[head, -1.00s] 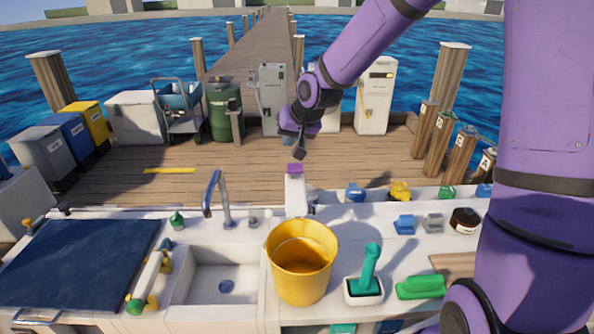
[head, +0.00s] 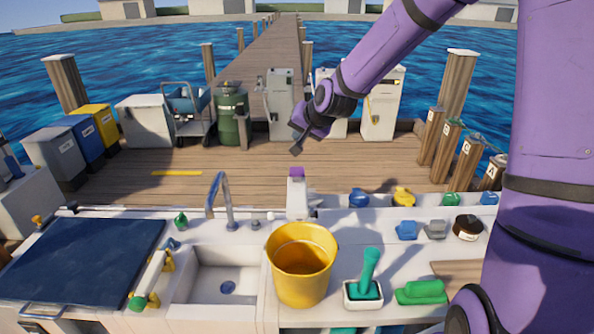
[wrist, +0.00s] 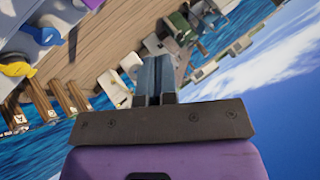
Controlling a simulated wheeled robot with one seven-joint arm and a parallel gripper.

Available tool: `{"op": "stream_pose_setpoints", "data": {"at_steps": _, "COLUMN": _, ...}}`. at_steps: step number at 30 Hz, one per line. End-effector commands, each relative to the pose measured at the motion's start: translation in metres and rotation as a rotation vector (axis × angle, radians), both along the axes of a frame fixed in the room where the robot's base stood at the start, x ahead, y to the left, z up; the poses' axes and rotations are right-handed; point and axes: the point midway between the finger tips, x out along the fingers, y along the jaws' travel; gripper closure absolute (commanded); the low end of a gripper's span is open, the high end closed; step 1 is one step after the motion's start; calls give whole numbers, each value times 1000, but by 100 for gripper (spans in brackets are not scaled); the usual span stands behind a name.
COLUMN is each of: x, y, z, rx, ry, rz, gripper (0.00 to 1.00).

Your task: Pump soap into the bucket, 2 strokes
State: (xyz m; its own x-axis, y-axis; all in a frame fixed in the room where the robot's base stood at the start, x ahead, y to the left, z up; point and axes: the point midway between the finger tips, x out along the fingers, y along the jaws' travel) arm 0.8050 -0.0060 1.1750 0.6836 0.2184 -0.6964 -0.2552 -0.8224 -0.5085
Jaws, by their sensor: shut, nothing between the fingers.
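The soap dispenser (head: 297,205) is a white bottle with a purple top. It stands upright on the counter behind the bucket in the head view. The yellow bucket (head: 301,275) stands upright on the counter right of the sink, in front of the dispenser; its inside looks amber. My gripper (head: 296,149) is above the purple top, with a visible gap between them. Its fingers (wrist: 155,78) are together and empty in the wrist view. I cannot make out the dispenser's nozzle.
A sink (head: 220,275) with a tall faucet (head: 224,200) lies left of the bucket. A green brush in a white holder (head: 363,292) and a green scrubber (head: 421,292) stand to the right. Several small coloured items line the counter's back right. Open deck (head: 220,180) lies behind.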

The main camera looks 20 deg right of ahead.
Motion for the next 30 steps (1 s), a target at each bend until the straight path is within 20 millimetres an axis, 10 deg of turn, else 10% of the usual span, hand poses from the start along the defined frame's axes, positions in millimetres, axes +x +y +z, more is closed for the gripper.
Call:
{"op": "stream_pose_setpoints", "data": {"at_steps": 15, "x": 0, "y": 1, "z": -62, "rx": 0, "ry": 1, "rz": 2, "gripper": 100}}
{"op": "stream_pose_setpoints", "data": {"at_steps": 30, "x": 0, "y": 0, "z": -75, "rx": -2, "ry": 0, "rz": 1, "gripper": 100}}
